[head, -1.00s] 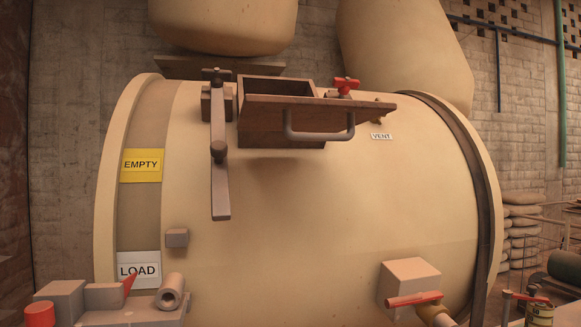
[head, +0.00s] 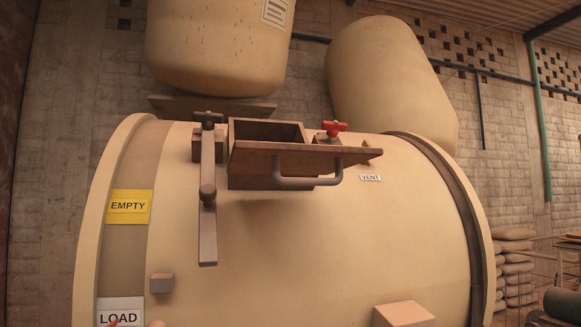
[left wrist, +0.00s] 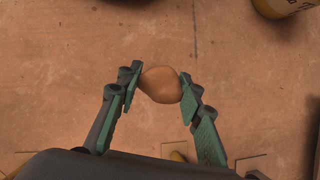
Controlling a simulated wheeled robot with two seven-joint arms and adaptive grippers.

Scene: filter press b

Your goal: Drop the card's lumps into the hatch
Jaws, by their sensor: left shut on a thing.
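The hatch (head: 268,130) is a brown box-shaped opening on top of the big cream drum (head: 300,240). Its lid (head: 300,152), with a grey bar handle, stands swung open at the front. In the left wrist view my left gripper (left wrist: 160,85) is shut on a rounded brown lump (left wrist: 160,84), held between its green-padded fingers above a reddish-brown surface. Neither gripper shows in the head view. The card is not clearly seen in any view.
A long lever (head: 208,190) hangs left of the hatch, and a red-handled valve (head: 332,129) sits behind the lid. A yellow EMPTY label (head: 129,206) and a LOAD label (head: 120,313) mark the drum's left band. A yellow can (left wrist: 285,6) shows at the wrist view's top right.

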